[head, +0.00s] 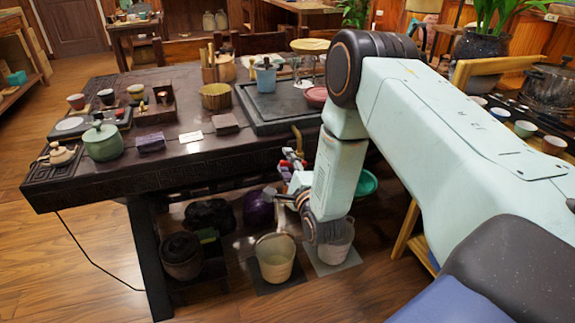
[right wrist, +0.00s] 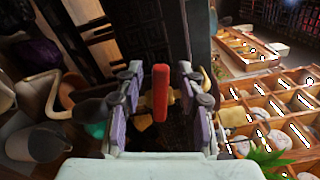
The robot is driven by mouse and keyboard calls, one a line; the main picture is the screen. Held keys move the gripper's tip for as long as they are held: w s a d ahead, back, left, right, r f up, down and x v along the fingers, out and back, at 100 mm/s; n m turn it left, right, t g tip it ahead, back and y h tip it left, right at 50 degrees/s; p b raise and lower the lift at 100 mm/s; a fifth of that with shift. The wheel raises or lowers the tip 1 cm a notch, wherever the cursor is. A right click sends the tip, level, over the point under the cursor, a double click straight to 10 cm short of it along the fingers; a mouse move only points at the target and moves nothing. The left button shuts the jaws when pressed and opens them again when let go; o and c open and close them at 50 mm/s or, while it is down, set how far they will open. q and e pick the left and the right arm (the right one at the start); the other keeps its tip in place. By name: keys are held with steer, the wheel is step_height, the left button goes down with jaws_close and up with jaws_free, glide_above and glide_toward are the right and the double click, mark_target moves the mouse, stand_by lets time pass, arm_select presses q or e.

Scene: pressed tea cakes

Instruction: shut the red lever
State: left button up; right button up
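The red lever (right wrist: 160,92) stands upright in the right wrist view, in the gap between the two fingers of my right gripper (right wrist: 160,88). The purple-padded fingers are apart, with a visible gap on each side of the lever. Brass-coloured parts show by the lever's lower part, partly hidden by the gripper. In the head view my right gripper (head: 288,178) is at the front edge of the dark tea table (head: 240,153), below a brass pipe (head: 297,138). Small red patches show there, but the lever is not clear. My left gripper is not in view.
Under the table are a cream bucket (head: 275,262), a pale bucket (head: 336,250) and a dark pot (head: 182,258). A green bowl (head: 366,184) is behind my right arm. A lidded green pot (head: 102,142) stands on the table's left.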

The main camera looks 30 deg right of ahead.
jaws_close()
stand_by(0.4)
steer(key=shift+a+f+n, duration=0.1)
steer(key=shift+f+n, duration=0.25)
steer(key=shift+n, duration=0.5)
steer(key=shift+f+n, duration=0.35)
steer(key=shift+n, duration=0.5)
jaws_free()
